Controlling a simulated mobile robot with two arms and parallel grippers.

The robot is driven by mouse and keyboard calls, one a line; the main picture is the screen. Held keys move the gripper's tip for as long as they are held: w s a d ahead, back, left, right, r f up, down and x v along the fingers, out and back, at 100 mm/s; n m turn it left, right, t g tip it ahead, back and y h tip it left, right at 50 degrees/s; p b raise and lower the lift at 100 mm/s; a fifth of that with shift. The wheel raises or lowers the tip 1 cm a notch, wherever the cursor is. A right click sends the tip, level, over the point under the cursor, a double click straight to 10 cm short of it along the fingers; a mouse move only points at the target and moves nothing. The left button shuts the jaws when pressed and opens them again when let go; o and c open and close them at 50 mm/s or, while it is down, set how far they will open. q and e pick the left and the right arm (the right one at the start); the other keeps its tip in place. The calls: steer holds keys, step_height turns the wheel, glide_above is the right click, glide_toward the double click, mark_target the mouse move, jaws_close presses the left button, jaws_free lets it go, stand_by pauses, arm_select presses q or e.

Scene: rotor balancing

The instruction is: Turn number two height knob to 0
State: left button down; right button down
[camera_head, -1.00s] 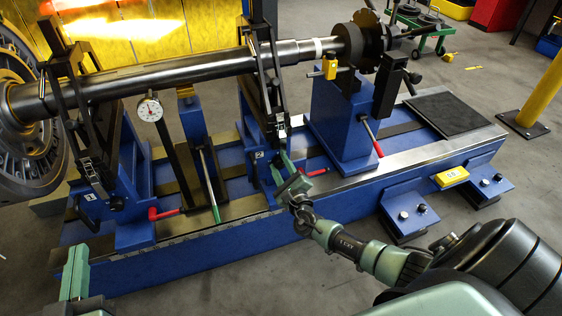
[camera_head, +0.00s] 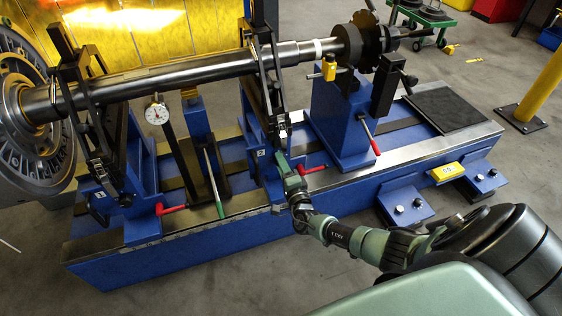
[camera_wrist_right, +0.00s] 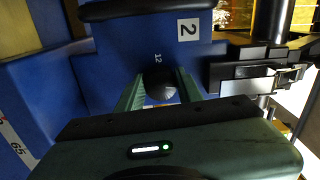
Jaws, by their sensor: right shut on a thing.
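The number two stand (camera_head: 258,154) is a blue support with a white "2" label, under the middle of the long shaft. Its label also shows in the wrist view (camera_wrist_right: 188,29). The height knob (camera_wrist_right: 160,84) is round and black, on the blue face below that label, with a small "12" printed near it. My right gripper (camera_head: 286,170) is at this stand's front. In the wrist view its green fingers (camera_wrist_right: 158,92) lie on both sides of the knob, shut on it. The gripper hides the knob in the head view. My left gripper is not in view.
The steel shaft (camera_head: 190,72) runs above the stands. A red-handled lever (camera_head: 313,169) lies just right of my right gripper. The number one stand (camera_head: 112,205), a dial gauge (camera_head: 157,114) and a green-tipped lever (camera_head: 220,210) are to the left.

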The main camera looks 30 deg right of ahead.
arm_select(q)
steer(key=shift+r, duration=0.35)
arm_select(e)
steer(key=shift+f+n, duration=0.1)
steer(key=shift+n, duration=0.5)
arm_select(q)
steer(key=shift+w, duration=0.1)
arm_select(e)
steer(key=c, duration=0.9)
jaws_free()
steer(key=shift+c, duration=0.2)
arm_select(q)
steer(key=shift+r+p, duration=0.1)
steer(key=shift+p, duration=0.2)
arm_select(e)
steer(key=shift+s, duration=0.1)
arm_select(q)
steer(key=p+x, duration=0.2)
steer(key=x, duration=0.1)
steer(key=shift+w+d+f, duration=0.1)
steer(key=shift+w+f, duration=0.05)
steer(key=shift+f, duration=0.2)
arm_select(e)
steer(key=v, duration=0.7)
steer(key=shift+s, duration=0.35)
